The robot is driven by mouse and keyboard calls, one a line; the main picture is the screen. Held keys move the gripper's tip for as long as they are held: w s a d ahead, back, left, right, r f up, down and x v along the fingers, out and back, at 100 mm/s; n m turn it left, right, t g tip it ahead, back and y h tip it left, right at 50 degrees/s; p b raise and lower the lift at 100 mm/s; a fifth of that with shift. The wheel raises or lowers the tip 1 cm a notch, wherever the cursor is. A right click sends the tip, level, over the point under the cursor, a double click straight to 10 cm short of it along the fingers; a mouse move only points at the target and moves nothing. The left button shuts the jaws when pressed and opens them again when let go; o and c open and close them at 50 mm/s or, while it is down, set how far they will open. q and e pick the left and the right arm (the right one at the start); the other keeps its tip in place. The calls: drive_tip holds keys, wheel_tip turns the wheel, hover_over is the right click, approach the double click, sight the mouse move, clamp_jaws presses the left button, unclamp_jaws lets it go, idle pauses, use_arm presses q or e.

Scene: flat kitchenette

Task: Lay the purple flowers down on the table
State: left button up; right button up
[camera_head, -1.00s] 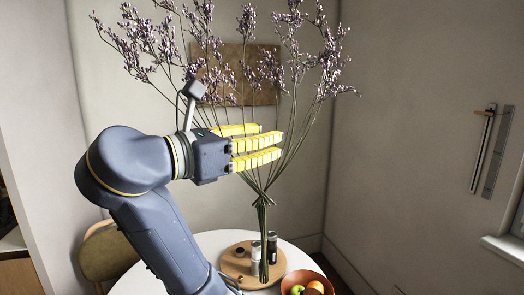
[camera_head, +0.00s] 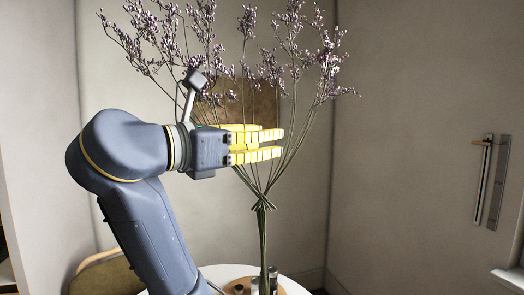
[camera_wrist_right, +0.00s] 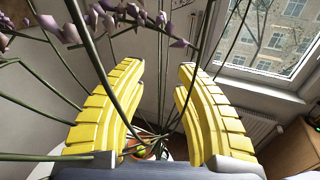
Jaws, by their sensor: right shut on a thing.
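The purple flowers (camera_head: 262,225) are a tall bunch of thin green stems, gathered into a narrow bundle low down and fanning out into small purple blossoms above. My right gripper (camera_head: 281,143), with yellow fingers, is shut on the stems above the gathered part and holds the bunch upright. In the right wrist view, stems (camera_wrist_right: 90,55) cross in front of and between the yellow fingers (camera_wrist_right: 158,66). The white round table (camera_head: 215,271) is at the bottom of the head view. The stem ends are low over or before it; their exact height is unclear. My left gripper is not in view.
A chair (camera_head: 105,275) stands at the left. A brown panel (camera_head: 262,100) hangs on the back wall. A window (camera_wrist_right: 270,40) shows in the right wrist view.

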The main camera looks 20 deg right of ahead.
drive_tip(key=shift+r, duration=6.15)
